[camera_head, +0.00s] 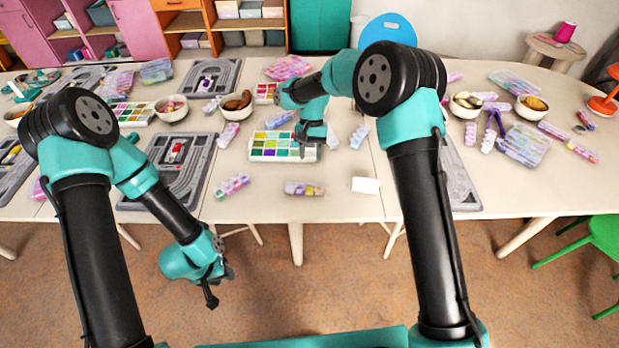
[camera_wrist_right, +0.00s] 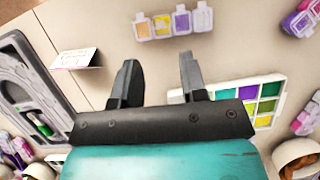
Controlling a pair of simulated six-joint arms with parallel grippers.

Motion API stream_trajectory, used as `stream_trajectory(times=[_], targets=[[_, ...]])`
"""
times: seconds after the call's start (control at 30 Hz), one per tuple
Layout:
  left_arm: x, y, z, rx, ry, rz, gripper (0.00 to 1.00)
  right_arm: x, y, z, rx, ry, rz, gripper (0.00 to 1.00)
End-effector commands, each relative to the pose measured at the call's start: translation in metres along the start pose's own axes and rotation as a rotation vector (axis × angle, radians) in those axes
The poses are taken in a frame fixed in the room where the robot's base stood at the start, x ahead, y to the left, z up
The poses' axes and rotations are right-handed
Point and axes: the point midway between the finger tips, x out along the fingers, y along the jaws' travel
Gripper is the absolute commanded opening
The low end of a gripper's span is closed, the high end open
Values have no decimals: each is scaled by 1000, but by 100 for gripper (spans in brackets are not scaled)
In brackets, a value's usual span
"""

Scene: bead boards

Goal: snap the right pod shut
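A short row of joined pods (camera_head: 304,188) lies near the table's front edge, with purple and yellow contents. In the right wrist view the pod row (camera_wrist_right: 173,24) is at the top, beyond my fingertips and apart from them. The pods look clear or pale with small tabs; I cannot tell which lid is raised. My right gripper (camera_wrist_right: 158,60) is open and empty; in the head view it is over the colour tray (camera_head: 284,155), behind the pod row. My left gripper (camera_head: 212,286) hangs in front of the table edge, holding nothing visible; its finger gap is unclear.
A white card (camera_head: 365,185) stands right of the pod row. Another pod strip (camera_head: 232,186) lies to its left. A grey track board (camera_head: 176,168) is further left. Bowls and bead boxes fill the back. The table around the pod row is clear.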

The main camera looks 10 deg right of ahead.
Motion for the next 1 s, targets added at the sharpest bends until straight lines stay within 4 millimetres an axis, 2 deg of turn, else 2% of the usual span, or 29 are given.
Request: stream_trajectory(times=[0.3, 0.5, 0.67, 0.9, 1.0], targets=[[0, 0, 0, 0, 0, 0, 39, 55, 0, 0, 0, -2, 2, 39], [0, 0, 0, 0, 0, 0, 39, 81, 0, 0, -1, -1, 2, 39], [0, 0, 0, 0, 0, 0, 39, 88, 0, 0, 0, 0, 0, 39], [0, 0, 0, 0, 0, 0, 39, 89, 0, 0, 0, 1, 0, 39], [0, 0, 0, 0, 0, 0, 39, 89, 0, 0, 0, 1, 0, 32]])
